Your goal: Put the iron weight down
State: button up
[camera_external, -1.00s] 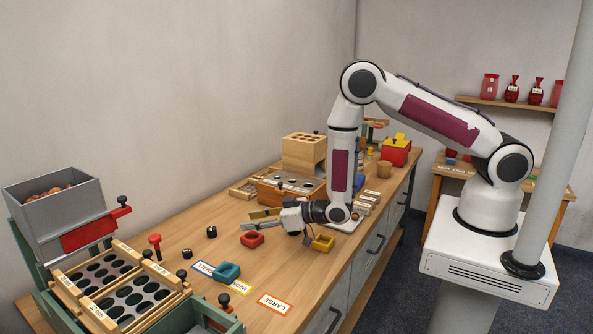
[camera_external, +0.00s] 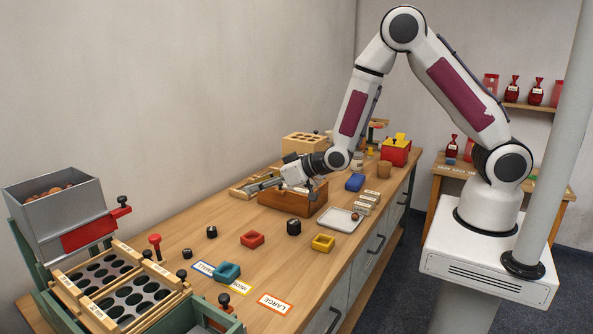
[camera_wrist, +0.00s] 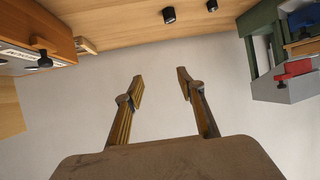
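A black cylindrical iron weight (camera_external: 293,227) stands upright on the bench, right of the red block. A smaller dark weight (camera_external: 211,232) stands further left. Two black cylinders on the bench top also show at the top of the wrist view, one of them a weight (camera_wrist: 168,15). My gripper (camera_external: 260,185) is raised over the left end of the brown wooden box, its fingers pointing left. In the wrist view my gripper (camera_wrist: 160,88) has its two fingers well apart with nothing between them. No weight is in its grasp.
The brown wooden box (camera_external: 285,201) lies below my wrist. Red (camera_external: 252,240), yellow (camera_external: 323,243) and teal (camera_external: 228,272) blocks are on the bench. The sorting rack with a grey hopper (camera_external: 55,210) stands at left.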

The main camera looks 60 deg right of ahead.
jog(key=s+d+r+m+g+h, duration=0.1)
jog(key=s+d+r+g, duration=0.1)
jog(key=s+d+r, duration=0.45)
jog(key=s+d+r+g+h, duration=0.1)
jog(key=s+d+r, duration=0.3)
jog(key=s+r, duration=0.45)
jog(key=s+d+r+g, duration=0.1)
jog(key=s+d, duration=0.1)
jog(key=s, duration=0.6)
jog(key=s+d+r+m+g, duration=0.1)
jog(key=s+d+r, duration=0.1)
jog(key=s, duration=0.6)
jog(key=s+d+r+g+h, duration=0.1)
jog(key=s+d+r, duration=0.1)
jog(key=s, duration=0.6)
jog(key=shift+d+g, duration=0.4)
jog(key=shift+d, duration=0.25)
jog(key=shift+s+r, duration=0.1)
jog(key=o, duration=0.3)
